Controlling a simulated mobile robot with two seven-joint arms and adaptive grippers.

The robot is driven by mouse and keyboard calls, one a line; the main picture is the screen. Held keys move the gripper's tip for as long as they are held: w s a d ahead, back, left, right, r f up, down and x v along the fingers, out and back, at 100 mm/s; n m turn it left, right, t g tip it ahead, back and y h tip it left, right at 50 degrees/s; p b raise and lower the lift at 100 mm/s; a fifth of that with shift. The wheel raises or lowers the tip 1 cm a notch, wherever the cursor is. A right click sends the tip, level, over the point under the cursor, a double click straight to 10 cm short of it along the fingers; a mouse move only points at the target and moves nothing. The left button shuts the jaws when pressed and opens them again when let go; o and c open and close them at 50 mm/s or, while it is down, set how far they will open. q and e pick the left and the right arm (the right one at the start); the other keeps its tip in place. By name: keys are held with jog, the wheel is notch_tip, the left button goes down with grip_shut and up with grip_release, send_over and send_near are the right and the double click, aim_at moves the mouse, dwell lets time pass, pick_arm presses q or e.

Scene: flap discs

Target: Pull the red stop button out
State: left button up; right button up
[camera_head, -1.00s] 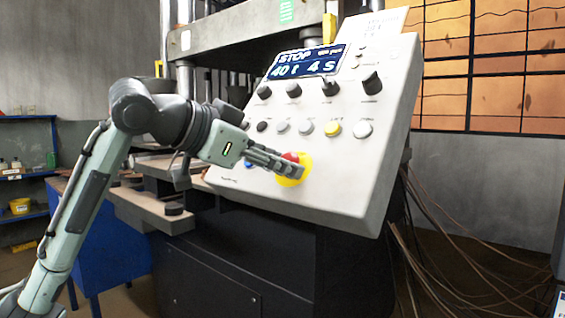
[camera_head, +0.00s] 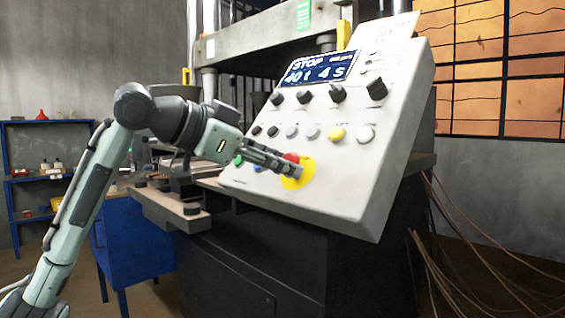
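The red stop button (camera_head: 291,157) sits on a round yellow plate (camera_head: 296,181) low on the sloped grey-white control panel (camera_head: 335,195). Its red top edge shows above my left gripper's fingers; the rest of it is hidden behind them. My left gripper (camera_head: 297,168) reaches in from the left, with its fingertips at the button in front of the yellow plate. I cannot tell whether the fingers are closed on the button or around it with a gap. The panel's display (camera_head: 319,70) reads STOP, 40 t and 4 s. My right gripper is not in view.
Black knobs (camera_head: 376,89) and a row of small buttons, including a yellow one (camera_head: 337,133), sit above the stop button. A green button (camera_head: 239,160) is close beneath my gripper. The press table (camera_head: 165,205) stands left of the panel; cables hang at right.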

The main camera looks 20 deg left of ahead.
pick_arm(q)
jog(key=o, duration=0.4)
jog(key=shift+s+a+r, duration=0.1)
jog(key=shift+s+r, duration=0.05)
jog(key=shift+s, duration=0.05)
jog(key=shift+w, duration=0.1)
jog(key=v, duration=1.2)
